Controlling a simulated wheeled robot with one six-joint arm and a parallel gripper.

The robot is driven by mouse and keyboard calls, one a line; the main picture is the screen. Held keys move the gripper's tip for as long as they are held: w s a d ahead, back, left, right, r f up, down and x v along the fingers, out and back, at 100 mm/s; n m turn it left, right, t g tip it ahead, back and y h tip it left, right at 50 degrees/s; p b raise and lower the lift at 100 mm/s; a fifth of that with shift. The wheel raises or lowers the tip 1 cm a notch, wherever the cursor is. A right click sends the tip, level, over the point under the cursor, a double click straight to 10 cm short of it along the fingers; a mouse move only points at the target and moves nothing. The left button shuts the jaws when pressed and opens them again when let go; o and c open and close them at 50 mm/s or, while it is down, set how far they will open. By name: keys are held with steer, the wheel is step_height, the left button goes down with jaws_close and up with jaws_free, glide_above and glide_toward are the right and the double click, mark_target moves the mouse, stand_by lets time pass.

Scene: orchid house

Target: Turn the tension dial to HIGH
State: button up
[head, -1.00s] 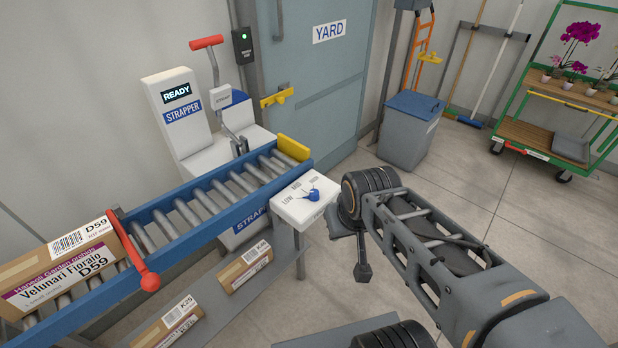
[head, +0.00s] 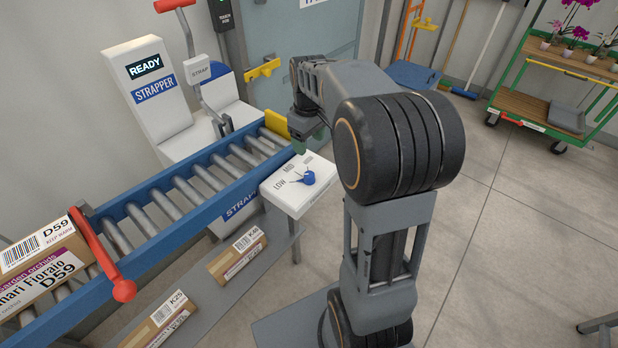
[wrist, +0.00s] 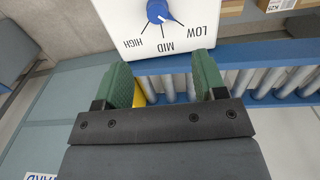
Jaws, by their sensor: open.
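The tension dial is a blue knob (head: 308,178) on a white box (head: 290,207) marked LOW, MID and HIGH, at the end of the roller conveyor. In the wrist view the knob (wrist: 157,11) is at the top edge, partly cut off, with the labels upside down. My gripper (wrist: 163,78) is open and empty, its green fingers apart and short of the knob in that picture. In the head view my gripper (head: 299,143) is just behind the dial box, partly hidden by my arm.
The blue-railed conveyor (head: 160,245) carries a D59 carton (head: 45,262) behind a red lever (head: 100,255). The strapper (head: 150,90) reads READY. Cartons K48 (head: 237,256) and K25 (head: 160,322) lie on a lower shelf.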

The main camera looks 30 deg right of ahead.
mark_target(309, 174)
steer(key=f, duration=1.4)
steer(key=shift+w+d+b, duration=0.2)
steer(key=shift+d+b, duration=0.05)
steer(key=shift+b, duration=0.1)
steer(key=c, duration=0.9)
steer(key=shift+c, duration=0.2)
